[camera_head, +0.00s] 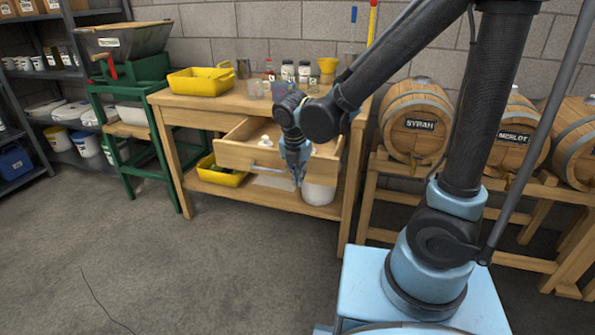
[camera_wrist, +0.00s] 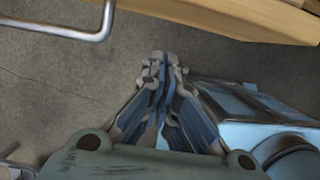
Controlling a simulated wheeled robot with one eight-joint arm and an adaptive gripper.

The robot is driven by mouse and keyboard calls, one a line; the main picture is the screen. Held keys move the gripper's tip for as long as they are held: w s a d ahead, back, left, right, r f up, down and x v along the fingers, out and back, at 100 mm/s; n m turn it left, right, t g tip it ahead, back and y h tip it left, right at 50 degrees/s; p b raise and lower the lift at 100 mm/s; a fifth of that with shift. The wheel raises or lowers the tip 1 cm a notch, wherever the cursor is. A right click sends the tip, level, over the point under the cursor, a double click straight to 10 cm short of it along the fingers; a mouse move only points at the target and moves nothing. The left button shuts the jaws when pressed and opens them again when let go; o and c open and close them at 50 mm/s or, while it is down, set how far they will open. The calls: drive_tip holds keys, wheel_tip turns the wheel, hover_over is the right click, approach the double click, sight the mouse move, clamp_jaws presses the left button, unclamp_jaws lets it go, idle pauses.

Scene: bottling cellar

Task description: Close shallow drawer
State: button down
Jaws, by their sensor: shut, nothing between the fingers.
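The shallow wooden drawer (camera_head: 237,155) stands open, pulled out from the front of a wooden workbench (camera_head: 160,122). A small white item lies inside it. My gripper (camera_head: 299,182) points down in front of the drawer's right part in the head view. In the wrist view my gripper (camera_wrist: 158,60) is shut and empty, with bare floor beyond it. The metal bar handle (camera_wrist: 85,32) shows at the top left of the wrist view, apart from the fingers. A wooden edge (camera_wrist: 240,15) runs along the top right there.
A yellow bin (camera_head: 201,80), jars and cups stand on the bench top. Another yellow bin (camera_head: 222,178) and a white container (camera_head: 318,193) are on the lower shelf. Barrels (camera_head: 415,120) on a wooden rack stand at the right. The floor in front is clear.

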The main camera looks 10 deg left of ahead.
drive_tip(key=shift+w+d, duration=0.2)
drive_tip(key=shift+w, duration=1.45)
